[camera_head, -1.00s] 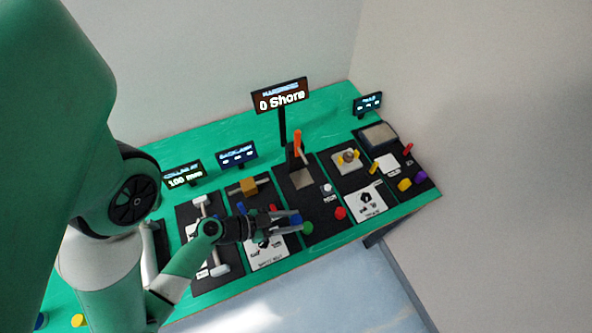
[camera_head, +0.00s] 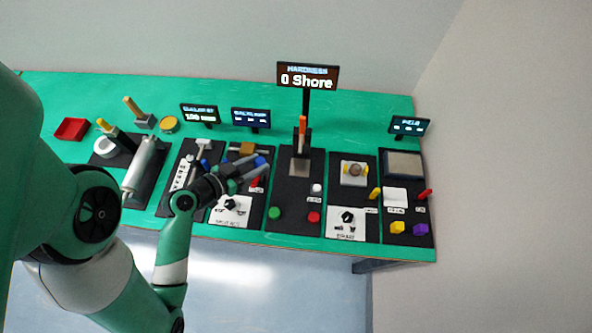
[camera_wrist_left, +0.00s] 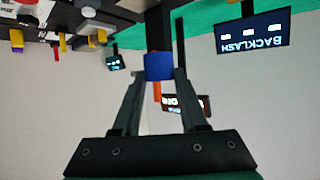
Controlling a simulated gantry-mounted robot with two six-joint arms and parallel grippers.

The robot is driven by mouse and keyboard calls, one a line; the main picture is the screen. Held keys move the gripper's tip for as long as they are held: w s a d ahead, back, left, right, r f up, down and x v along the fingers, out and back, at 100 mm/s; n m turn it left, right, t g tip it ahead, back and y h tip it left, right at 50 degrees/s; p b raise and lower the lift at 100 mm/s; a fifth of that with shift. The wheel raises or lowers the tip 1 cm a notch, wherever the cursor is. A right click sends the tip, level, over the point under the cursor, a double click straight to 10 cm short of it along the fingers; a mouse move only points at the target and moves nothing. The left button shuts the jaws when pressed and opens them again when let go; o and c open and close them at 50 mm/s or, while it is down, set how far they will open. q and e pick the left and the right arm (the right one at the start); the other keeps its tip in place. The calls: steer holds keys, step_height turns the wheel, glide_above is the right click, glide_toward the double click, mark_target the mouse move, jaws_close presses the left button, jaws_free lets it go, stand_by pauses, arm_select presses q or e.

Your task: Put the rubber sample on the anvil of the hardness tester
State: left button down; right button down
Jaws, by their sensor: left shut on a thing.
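My left gripper (camera_head: 252,169) is shut on a small blue block, likely the rubber sample. The block (camera_wrist_left: 158,66) shows between the fingertips in the left wrist view, and it also shows in the head view (camera_head: 262,161). In the head view it appears over the backlash panel, left of the hardness tester and apart from it. The hardness tester (camera_head: 302,142) has an orange lever, a grey anvil plate (camera_head: 299,168) at its foot and a display reading "0 Shore" (camera_head: 307,77). The anvil looks bare. My right gripper is not in view.
The tester panel has a green button (camera_head: 275,213), a red button (camera_head: 314,217) and a white knob (camera_head: 317,188). The backlash display (camera_head: 251,117) stands behind the gripper. Another panel (camera_head: 353,190) lies right of the tester. A red tray (camera_head: 72,129) is at the far left.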

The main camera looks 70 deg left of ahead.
arm_select(q)
steer(key=s+a, duration=0.1)
steer(key=a, duration=0.1)
steer(key=b, duration=1)
glide_above(297, 171)
steer(key=s, duration=0.1)
step_height(297, 171, down, 9)
steer(key=shift+d+r, duration=0.1)
steer(key=shift+d, duration=0.05)
steer(key=shift+w, duration=0.2)
steer(key=f, duration=0.1)
steer(key=f+b, duration=0.1)
steer(key=f, duration=0.1)
steer(key=f+b, duration=0.1)
steer(key=shift+w+f, duration=0.3)
steer(key=shift+w, duration=0.05)
steer(key=shift+r, duration=0.15)
